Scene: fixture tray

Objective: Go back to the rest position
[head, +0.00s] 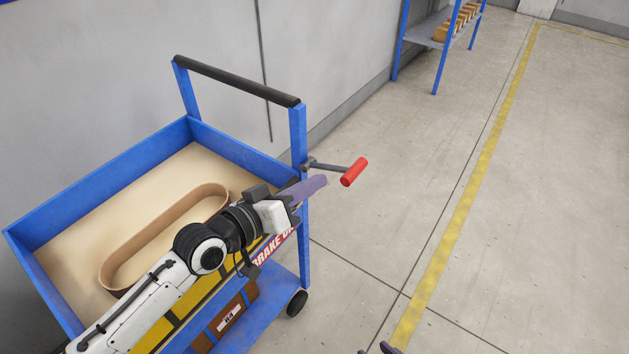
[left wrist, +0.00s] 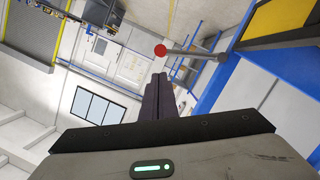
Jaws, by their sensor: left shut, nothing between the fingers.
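My left gripper (head: 318,184) has its purple fingers shut together with nothing between them. It is in front of the cart's right post, just below and left of the red grip (head: 354,172) on the brake lever (head: 332,167). In the head view the fingertips look apart from the grip. In the left wrist view the shut fingers (left wrist: 160,85) point toward the red grip (left wrist: 160,50), with a gap showing between them. Purple tips of my right gripper (head: 380,349) barely show at the bottom edge, mostly cut off.
The blue cart (head: 110,180) has a tray holding a tan oval ring (head: 125,255), a black push bar (head: 235,82) and a lower shelf with a brown box (head: 243,300). A blue shelf rack (head: 425,38) stands far back. Floor to the right is clear.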

